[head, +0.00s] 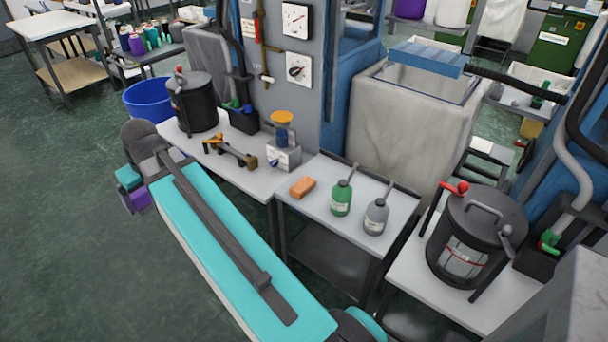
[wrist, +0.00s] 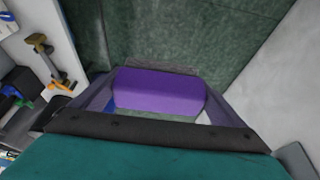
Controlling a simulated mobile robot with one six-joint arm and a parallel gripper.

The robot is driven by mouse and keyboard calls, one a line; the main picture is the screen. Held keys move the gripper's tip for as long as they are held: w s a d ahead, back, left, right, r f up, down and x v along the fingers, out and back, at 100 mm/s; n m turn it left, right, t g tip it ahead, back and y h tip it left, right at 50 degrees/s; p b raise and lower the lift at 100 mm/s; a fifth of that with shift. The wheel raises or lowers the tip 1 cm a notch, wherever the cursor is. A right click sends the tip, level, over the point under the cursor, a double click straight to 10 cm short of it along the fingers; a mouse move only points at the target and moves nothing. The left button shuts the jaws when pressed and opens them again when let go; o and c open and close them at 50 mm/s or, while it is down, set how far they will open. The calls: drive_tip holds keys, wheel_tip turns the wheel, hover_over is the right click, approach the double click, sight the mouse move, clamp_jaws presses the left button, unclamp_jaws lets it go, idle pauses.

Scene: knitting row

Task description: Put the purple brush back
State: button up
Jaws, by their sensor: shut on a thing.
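The purple brush (head: 141,200) is at the far end of my arm, left of the grey bench, over the green floor. In the wrist view it is a plain purple block (wrist: 158,88) lying across between the two fingers. My gripper (wrist: 158,97) is shut on it. In the head view my gripper (head: 134,192) is partly hidden by my own wrist. A black open box (head: 240,119) holding small green and blue things stands at the back of the grey bench, against the panel.
A black lidded pot (head: 194,102), a brass-and-orange tool (head: 230,151) and a small device with an orange top (head: 283,140) stand on the bench. A blue tub (head: 148,100) sits behind. An orange block (head: 302,187) and two bottles are on the cart (head: 325,172). The left floor is clear.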

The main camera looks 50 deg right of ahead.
drive_tip(key=d+f+b, duration=0.2)
drive_tip(key=d+f, duration=0.1)
drive_tip(key=d, duration=1.4)
drive_tip(key=d+f+b, duration=0.2)
drive_tip(key=d+f, duration=0.1)
drive_tip(key=d, duration=1.4)
drive_tip(key=s+d+f+b, duration=0.1)
drive_tip(key=s+d+f, duration=0.1)
drive_tip(key=s+d, duration=0.4)
drive_tip(key=s+d+f, duration=0.2)
drive_tip(key=s+d, duration=0.4)
drive_tip(key=d, duration=0.7)
drive_tip(key=s+d+f+b, duration=0.1)
drive_tip(key=s+d+f, duration=0.1)
drive_tip(key=s+d, duration=0.3)
drive_tip(key=shift+s+d+f+b, duration=0.2)
drive_tip(key=shift+s+d+b, duration=0.15)
drive_tip(key=shift+d, duration=1.85)
drive_tip(key=shift+f+p, duration=0.6)
drive_tip(key=shift+f, duration=2.55)
